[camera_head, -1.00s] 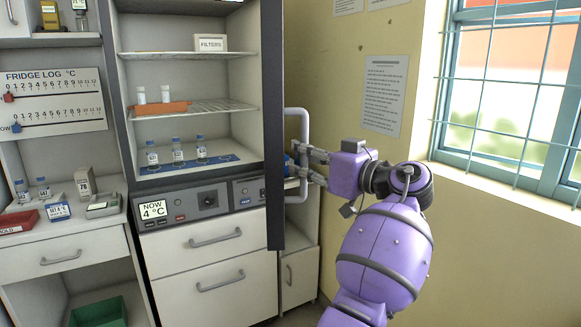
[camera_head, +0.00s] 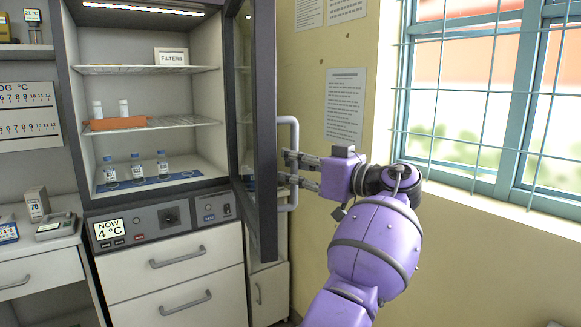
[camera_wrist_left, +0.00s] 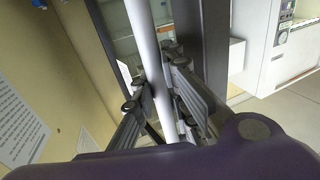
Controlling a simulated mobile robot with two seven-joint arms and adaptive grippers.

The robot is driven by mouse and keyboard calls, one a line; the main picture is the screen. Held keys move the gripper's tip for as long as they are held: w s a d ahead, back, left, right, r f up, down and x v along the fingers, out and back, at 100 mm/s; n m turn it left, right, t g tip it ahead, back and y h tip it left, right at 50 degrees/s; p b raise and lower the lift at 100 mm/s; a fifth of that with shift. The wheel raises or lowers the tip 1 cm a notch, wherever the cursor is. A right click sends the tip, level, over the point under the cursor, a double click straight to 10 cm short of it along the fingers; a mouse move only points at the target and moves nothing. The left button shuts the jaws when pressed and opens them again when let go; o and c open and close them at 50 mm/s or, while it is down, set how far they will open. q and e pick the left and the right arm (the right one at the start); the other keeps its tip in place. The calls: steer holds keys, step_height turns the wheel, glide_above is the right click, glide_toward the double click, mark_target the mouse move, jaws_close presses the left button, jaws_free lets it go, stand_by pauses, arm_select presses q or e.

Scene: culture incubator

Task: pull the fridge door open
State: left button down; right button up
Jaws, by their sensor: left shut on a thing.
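The fridge door (camera_head: 265,130) stands wide open at the right side of the lit fridge (camera_head: 75,110), and its glass inner face shows at a slant. A pale grey bar handle (camera_head: 294,132) runs upright on its outer side. My left gripper (camera_head: 288,170) is shut on the lower part of this handle. In the left wrist view the handle (camera_wrist_left: 143,45) passes between the fingers of the left gripper (camera_wrist_left: 152,98). My right gripper is not in view.
Inside the fridge are several vials, an orange rack (camera_head: 118,123) and a FILTERS box (camera_head: 171,57). Drawers (camera_head: 180,258) lie below the control panel (camera_head: 130,227). A yellow wall (camera_head: 300,65) with a barred window (camera_head: 480,90) stands at the right, close to my arm.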

arm_select(q)
steer(key=shift+s+d+f, duration=0.1)
steer(key=shift+d+f, duration=0.1)
steer(key=shift+f, duration=0.2)
steer(key=c, duration=2)
jaws_free()
steer(key=shift+o, duration=1.4)
steer(key=shift+s+d+r, duration=0.1)
steer(key=shift+d+r, duration=0.1)
steer(key=shift+a+r, duration=0.1)
steer(key=shift+a, duration=0.1)
steer(key=v, duration=1.2)
steer(key=shift+c, duration=0.4)
